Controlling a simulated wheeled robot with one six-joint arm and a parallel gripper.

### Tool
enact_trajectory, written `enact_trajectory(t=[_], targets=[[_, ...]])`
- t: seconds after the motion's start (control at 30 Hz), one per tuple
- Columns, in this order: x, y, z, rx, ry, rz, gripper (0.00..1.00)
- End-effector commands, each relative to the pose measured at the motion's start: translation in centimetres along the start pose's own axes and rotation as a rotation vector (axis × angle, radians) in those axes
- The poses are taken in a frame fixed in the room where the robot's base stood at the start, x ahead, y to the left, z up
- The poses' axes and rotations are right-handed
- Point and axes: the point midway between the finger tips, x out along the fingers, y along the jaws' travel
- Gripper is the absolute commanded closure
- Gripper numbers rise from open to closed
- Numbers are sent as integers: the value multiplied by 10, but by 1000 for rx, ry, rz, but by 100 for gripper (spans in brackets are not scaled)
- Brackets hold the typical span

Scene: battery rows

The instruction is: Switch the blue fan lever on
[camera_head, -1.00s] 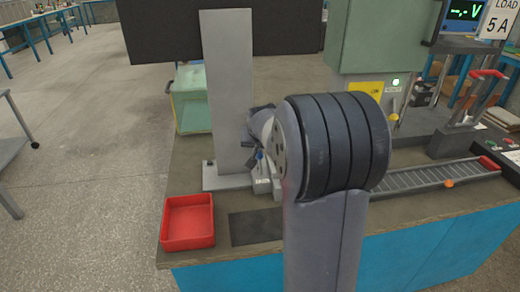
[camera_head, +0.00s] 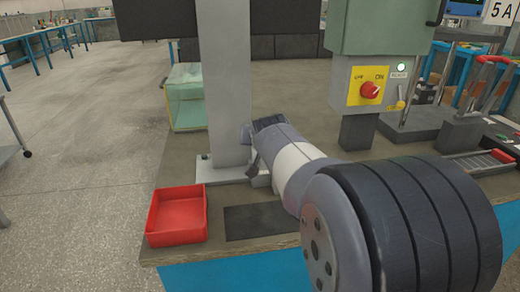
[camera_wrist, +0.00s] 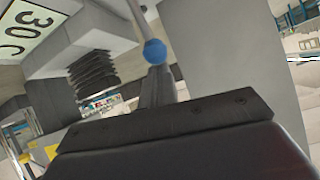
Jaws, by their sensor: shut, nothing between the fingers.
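In the wrist view a blue ball knob (camera_wrist: 155,51) sits on the end of a thin grey rod that runs up out of the top of the picture. I take it for the blue fan lever. My gripper (camera_wrist: 158,76) is shut and empty, with its grey fingers pointing at the knob. The fingertips appear right at the knob's lower edge; I cannot tell whether they touch it. In the head view the knob and fingers are not visible, and my arm covers part of the bench by the grey post.
A grey post (camera_head: 222,85) stands on the bench near my wrist. A red tray (camera_head: 177,216) lies at the front left. A green cabinet carries a red rotary switch (camera_head: 370,90) on a yellow plate. In the wrist view black bellows (camera_wrist: 92,75) hang left of the knob.

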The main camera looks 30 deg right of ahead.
Motion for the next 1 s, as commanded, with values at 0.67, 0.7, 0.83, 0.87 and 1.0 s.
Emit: enact_trajectory(t=[0.67, 0.7, 0.83, 0.87, 1.0], targets=[[-17, 5, 21, 13, 173, -32, 100], [-18, 5, 22, 12, 173, -32, 100], [-22, 6, 27, 13, 170, -31, 100], [-22, 7, 29, 13, 169, -31, 100], [-24, 6, 28, 12, 166, -30, 100]])
